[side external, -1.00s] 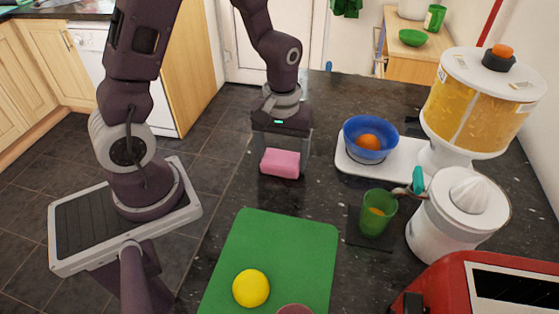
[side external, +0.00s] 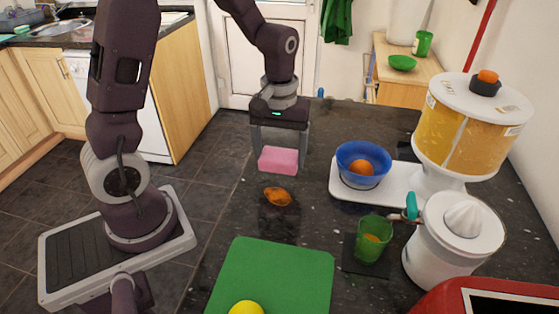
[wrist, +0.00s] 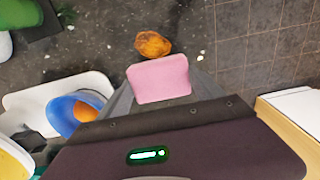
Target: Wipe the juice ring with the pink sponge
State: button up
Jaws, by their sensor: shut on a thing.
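An orange-brown patch (side external: 278,196), seemingly the juice ring, lies on the dark speckled counter, behind the green board in the side view. It also shows in the wrist view (wrist: 153,44), just beyond the sponge. My gripper (side external: 279,151) is shut on the pink sponge (side external: 278,161), with a finger on each side. The sponge (wrist: 160,79) is behind the patch in the side view and does not cover it. I cannot tell for sure whether the sponge touches the counter or hangs slightly above it.
A blue bowl (side external: 347,166) with an orange fruit stands on a white tray (side external: 395,188) to the right. A green glass (side external: 370,249), a white juicer (side external: 440,259) and a juice dispenser (side external: 467,135) are nearby. A green board (side external: 270,275) with a yellow fruit lies in front.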

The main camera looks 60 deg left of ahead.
jog(key=shift+r, duration=1.25)
jog(key=shift+f, duration=0.15)
